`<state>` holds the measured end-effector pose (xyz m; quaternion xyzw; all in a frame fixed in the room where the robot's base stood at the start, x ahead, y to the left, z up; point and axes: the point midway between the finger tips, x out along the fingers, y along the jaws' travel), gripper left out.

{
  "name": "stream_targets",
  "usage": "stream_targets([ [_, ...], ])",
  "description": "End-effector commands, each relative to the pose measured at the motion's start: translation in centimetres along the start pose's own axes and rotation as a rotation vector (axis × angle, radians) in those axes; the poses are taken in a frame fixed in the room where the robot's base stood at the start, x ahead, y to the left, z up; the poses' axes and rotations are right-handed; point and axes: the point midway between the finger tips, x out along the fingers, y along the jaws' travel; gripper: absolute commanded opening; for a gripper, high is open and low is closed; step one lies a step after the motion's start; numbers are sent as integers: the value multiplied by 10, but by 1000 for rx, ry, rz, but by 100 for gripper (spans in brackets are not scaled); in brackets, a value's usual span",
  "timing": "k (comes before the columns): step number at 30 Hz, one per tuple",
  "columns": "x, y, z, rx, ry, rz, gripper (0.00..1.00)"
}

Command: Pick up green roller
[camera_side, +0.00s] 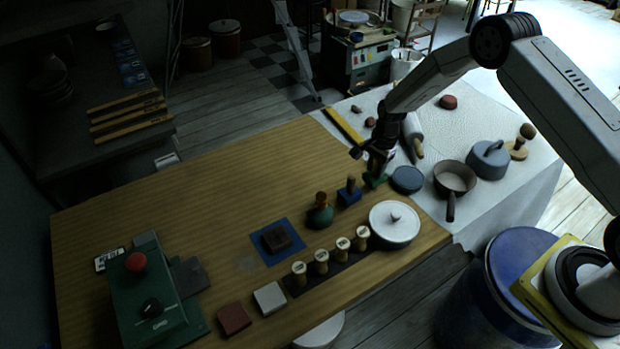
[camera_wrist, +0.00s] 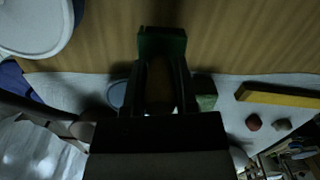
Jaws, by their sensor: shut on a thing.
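The green roller (camera_side: 376,181) is at my gripper's tips, near the table's right edge where wood meets white cloth. In the wrist view its green block (camera_wrist: 162,42) shows beyond the fingers, with a brown handle between them. My gripper (camera_side: 374,168) points down and is shut on this handle; its fingers (camera_wrist: 162,68) stand on both sides of it. The fingers hide part of the handle. I cannot tell whether the roller touches the table or hangs just above it.
A blue stamp (camera_side: 349,193) and a round green stamp (camera_side: 320,214) stand left of my gripper. A white lidded pot (camera_side: 394,224) is in front, a blue-grey disc (camera_side: 407,180) close right. The wooden table (camera_side: 190,205) is clear behind and left.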

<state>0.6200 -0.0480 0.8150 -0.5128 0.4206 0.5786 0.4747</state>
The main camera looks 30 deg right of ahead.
Motion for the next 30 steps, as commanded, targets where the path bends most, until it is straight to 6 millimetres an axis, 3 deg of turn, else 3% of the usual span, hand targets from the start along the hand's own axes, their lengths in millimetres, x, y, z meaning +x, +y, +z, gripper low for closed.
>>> stream_targets([
  [2, -12, -1, 1, -1, 1, -3, 0],
  [18, -70, 50, 23, 0, 0, -3, 0],
  [30, -90, 105, 41, 1, 0, -1, 0],
])
